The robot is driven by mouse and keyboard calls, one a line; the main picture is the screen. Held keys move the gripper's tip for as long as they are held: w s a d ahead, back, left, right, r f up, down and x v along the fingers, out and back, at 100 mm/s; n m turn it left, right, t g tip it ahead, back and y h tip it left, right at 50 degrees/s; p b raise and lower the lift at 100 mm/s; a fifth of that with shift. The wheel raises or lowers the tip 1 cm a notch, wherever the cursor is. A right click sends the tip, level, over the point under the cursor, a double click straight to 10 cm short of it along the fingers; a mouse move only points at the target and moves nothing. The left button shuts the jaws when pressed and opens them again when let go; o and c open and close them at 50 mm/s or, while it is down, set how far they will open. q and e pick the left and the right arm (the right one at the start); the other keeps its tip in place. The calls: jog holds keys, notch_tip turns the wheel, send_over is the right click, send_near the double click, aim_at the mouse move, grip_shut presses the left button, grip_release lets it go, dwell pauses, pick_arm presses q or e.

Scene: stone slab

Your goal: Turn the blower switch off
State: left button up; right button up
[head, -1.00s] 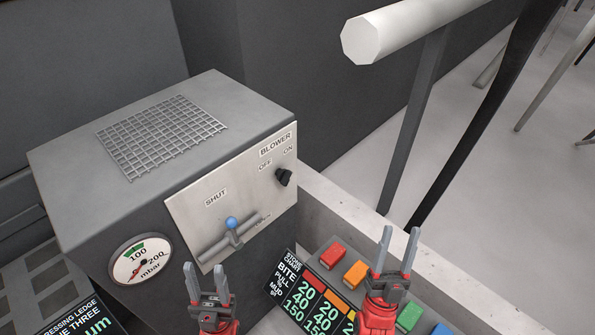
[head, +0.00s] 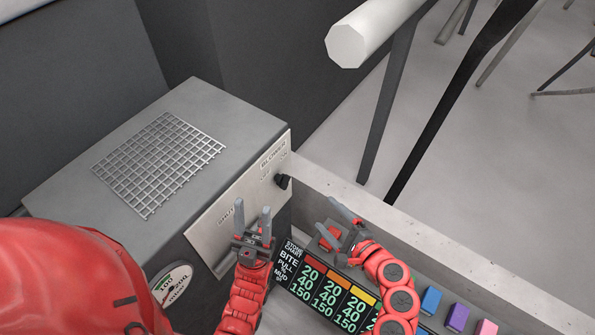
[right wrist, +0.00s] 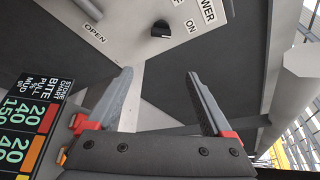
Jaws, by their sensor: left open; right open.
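The black blower switch (head: 283,181) is a small knob on the light metal panel (head: 225,222) of the grey blower box. In the right wrist view the switch (right wrist: 160,29) shows near the top, by the BLOWER and ON labels; its pointer appears turned toward ON, though small. My left gripper (head: 260,222) is open and empty, in front of the panel, below and left of the switch in the picture. My right gripper (head: 338,216) is open and empty, right of and below the switch. Its fingers show in the right wrist view (right wrist: 160,92), apart from the switch.
A stone chart board (head: 325,290) lies below the grippers. The gauge (head: 172,284) is partly covered by my red arm. A white rail (head: 372,35) stands at upper right.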

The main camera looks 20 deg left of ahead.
aim_at(288, 184)
jog(key=shift+g+y, duration=0.3)
jog(key=shift+y, duration=0.2)
jog(key=p+x, duration=0.1)
jog(key=x, duration=0.4)
jog(key=p+x, duration=0.2)
jog(key=x, duration=0.4)
jog(key=s+a+r+p+x, duration=0.1)
jog(key=x, duration=0.5)
